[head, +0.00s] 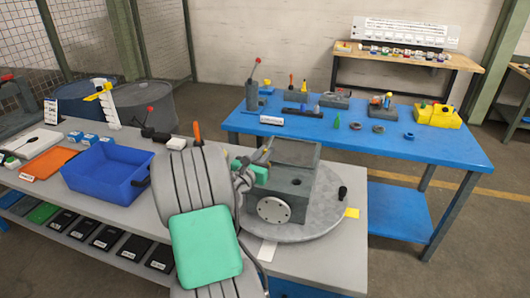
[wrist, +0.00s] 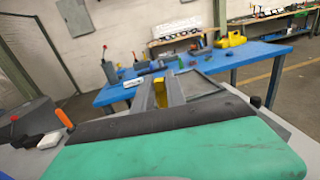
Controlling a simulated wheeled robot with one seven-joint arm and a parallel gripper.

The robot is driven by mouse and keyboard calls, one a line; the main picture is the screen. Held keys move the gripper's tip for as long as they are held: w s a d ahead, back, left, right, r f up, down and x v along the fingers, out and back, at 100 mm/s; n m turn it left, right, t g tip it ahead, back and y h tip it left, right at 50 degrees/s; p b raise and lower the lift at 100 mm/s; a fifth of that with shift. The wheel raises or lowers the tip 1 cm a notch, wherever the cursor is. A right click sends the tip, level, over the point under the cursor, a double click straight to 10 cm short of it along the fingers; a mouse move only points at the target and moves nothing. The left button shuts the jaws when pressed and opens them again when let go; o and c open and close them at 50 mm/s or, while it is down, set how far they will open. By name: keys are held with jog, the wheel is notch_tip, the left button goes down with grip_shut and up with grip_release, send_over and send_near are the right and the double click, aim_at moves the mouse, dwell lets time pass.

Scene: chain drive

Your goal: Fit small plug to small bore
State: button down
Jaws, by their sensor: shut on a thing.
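My gripper (head: 265,151) is at the upper left edge of a grey block-shaped housing (head: 300,156) on a round grey turntable. It also shows in the wrist view (wrist: 160,92), with a small yellow piece (wrist: 160,87) between its two fingers. This piece looks held and may be the small plug; its shape is mostly hidden, and I cannot make it out in the head view. The housing has a dark round bore (head: 296,181) in its top face and a pale bolted flange (head: 274,210) on its front. I cannot tell whether this bore is the small one.
A blue bin (head: 108,174) stands left. A blue table (head: 440,150) behind holds several fixtures, a green cone (head: 337,122) and rings.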

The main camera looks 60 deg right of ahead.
jog(key=shift+f+b, duration=1.25)
jog(key=shift+f, duration=0.75)
jog(key=c, duration=1.3)
grip_release()
jog(key=shift+a, duration=0.25)
jog(key=a+b, duration=0.1)
jog(key=a, duration=0.6)
jog(key=shift+a+b, duration=0.2)
jog(key=shift+b, duration=0.1)
